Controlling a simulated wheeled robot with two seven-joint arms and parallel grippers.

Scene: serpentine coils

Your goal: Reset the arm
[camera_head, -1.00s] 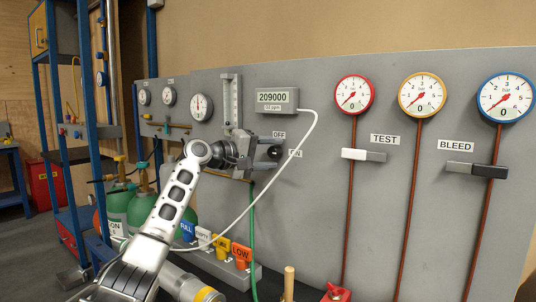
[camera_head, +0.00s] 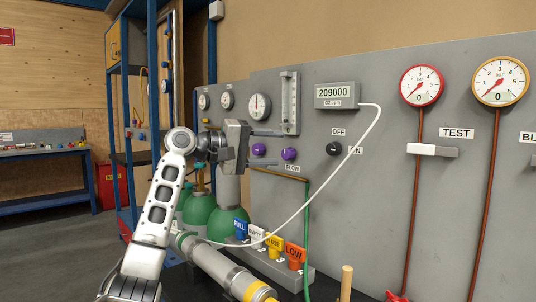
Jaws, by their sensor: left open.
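My left gripper (camera_head: 272,148) is at the end of the silver left arm, in front of the left part of the grey panel (camera_head: 390,215). Its fingers point right, apart, with no object visible between them. The tips are close to the purple knobs (camera_head: 289,154) beside the FLOW label; I cannot tell whether they touch anything. The black OFF/ON knob (camera_head: 333,149) is clear, to the right of the fingers. My right gripper is out of view.
Green cylinders (camera_head: 198,208) stand behind my left arm. Coloured tags (camera_head: 274,241) stand on a low grey block. A blue workbench (camera_head: 45,178) is at the far left, with open floor before it.

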